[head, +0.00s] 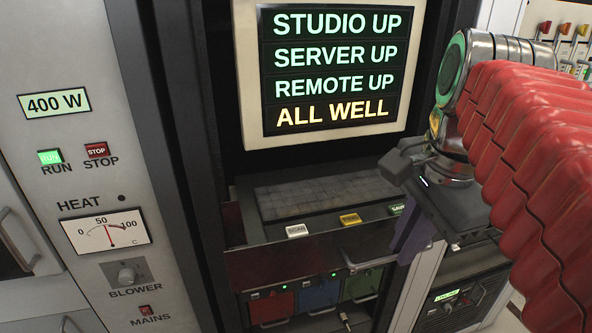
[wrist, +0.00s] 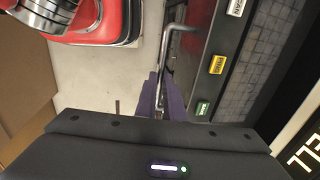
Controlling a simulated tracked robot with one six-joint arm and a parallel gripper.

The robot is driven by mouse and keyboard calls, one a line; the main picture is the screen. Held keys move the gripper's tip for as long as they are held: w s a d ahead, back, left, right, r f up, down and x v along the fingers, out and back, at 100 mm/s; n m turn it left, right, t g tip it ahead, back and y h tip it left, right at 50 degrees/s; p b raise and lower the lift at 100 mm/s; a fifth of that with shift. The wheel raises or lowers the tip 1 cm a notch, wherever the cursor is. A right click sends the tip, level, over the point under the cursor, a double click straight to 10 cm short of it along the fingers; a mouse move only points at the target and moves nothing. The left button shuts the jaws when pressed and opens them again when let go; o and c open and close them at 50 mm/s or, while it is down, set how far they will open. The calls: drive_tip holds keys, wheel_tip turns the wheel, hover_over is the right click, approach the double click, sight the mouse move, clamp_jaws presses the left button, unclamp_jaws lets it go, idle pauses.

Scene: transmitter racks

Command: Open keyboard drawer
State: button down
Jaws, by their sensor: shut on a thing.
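The keyboard drawer (head: 290,262) stands out of the rack below the screen, its grey keyboard (head: 310,197) exposed. White, yellow and green buttons line its front ledge, and they also show in the wrist view beside the keyboard (wrist: 262,60). A bent metal bar handle (head: 366,263) is on the drawer front; in the wrist view the handle (wrist: 167,50) runs down between my purple fingers. My gripper (head: 412,236) is shut on the handle near its right end; it also shows in the wrist view (wrist: 160,103). The exact finger contact is partly hidden.
The screen (head: 333,68) above reads "ALL WELL". Red, blue and green modules (head: 317,292) sit under the drawer. A grey panel (head: 85,180) with a heat meter stands at left. My red-sleeved arm covers the right. Pale floor (wrist: 125,75) shows in the wrist view.

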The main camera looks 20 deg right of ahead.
drive_tip(key=shift+a, duration=0.1)
drive_tip(key=c, duration=1.9)
unclamp_jaws()
drive_tip(key=shift+o, duration=0.2)
drive_tip(key=shift+r, duration=0.1)
wheel_tip(320, 180, up, 14)
drive_tip(key=s, duration=0.2)
drive_tip(key=shift+s+f, duration=0.25)
drive_tip(key=shift+s, duration=0.15)
drive_tip(key=shift+f, duration=0.1)
